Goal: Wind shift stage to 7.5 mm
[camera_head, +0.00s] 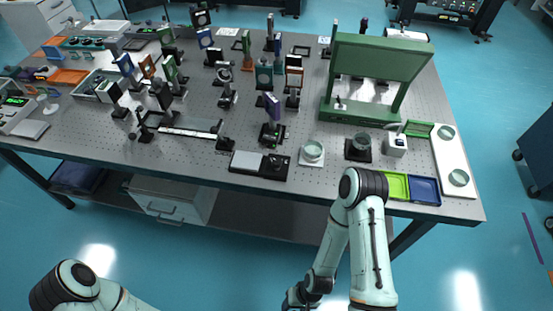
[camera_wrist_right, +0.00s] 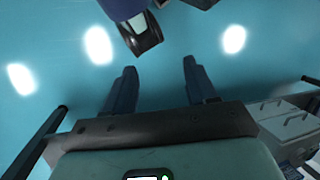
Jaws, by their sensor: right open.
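A low black stage-like unit with a pale plate and a small knob (camera_head: 272,164) lies at the front edge of the optical table. A long rail with a pale scale strip (camera_head: 190,132) lies to its left. I cannot tell for sure which one is the shift stage, and no reading is legible. My right gripper (camera_wrist_right: 160,82) is open and empty, its two fingers apart above the blue floor, away from the table. My left arm shows only at the bottom left of the head view; its gripper is out of the picture.
The perforated table (camera_head: 300,179) carries several optic mounts at its middle. A green frame (camera_head: 382,55) stands at the right, near round glass dishes and a green tray (camera_head: 397,186) and blue tray (camera_head: 425,190). A drawer cabinet (camera_head: 170,197) stands underneath. Floor in front is clear.

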